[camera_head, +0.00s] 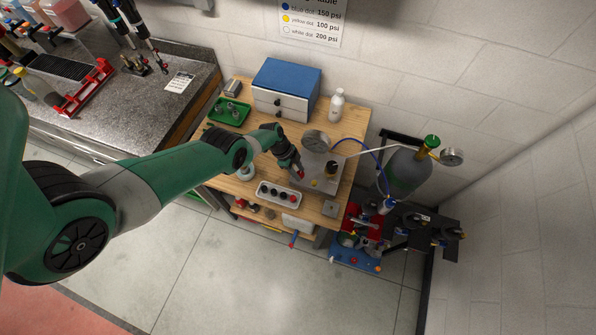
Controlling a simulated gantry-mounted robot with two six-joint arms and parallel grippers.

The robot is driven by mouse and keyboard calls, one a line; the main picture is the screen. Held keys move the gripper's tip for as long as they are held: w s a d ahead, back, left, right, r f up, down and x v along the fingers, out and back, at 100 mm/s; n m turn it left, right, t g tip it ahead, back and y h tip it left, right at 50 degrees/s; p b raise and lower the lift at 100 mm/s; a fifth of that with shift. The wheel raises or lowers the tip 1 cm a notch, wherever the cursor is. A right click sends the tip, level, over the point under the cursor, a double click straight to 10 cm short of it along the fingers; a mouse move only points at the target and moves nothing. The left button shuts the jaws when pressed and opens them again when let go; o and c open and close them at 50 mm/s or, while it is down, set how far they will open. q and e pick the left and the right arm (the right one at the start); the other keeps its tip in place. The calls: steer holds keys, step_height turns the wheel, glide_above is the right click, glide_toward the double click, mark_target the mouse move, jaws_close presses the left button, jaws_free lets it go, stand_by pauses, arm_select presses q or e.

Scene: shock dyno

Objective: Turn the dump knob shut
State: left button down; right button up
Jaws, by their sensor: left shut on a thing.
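A grey charging panel (325,184) stands on the wooden bench, with a round gauge (315,141) at its back, a dark knob (331,168) and a small yellow part (314,184). My left arm reaches in from the left. My left gripper (298,171) is over the panel's left side, shut on a small red knob (300,175), which seems to be the dump knob. The fingers cover most of it, so its turn angle cannot be read. My right gripper is not in view.
The wooden bench (357,118) holds a blue-topped drawer box (287,78), a white bottle (337,103), a green tray (230,112) and a white tray (265,198) of dark parts. A blue hose runs right, near a gas cylinder (405,173). A machine with red parts (357,222) stands at front right.

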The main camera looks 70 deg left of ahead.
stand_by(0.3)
arm_select(q)
steer(key=shift+c, duration=2.2)
jaws_free()
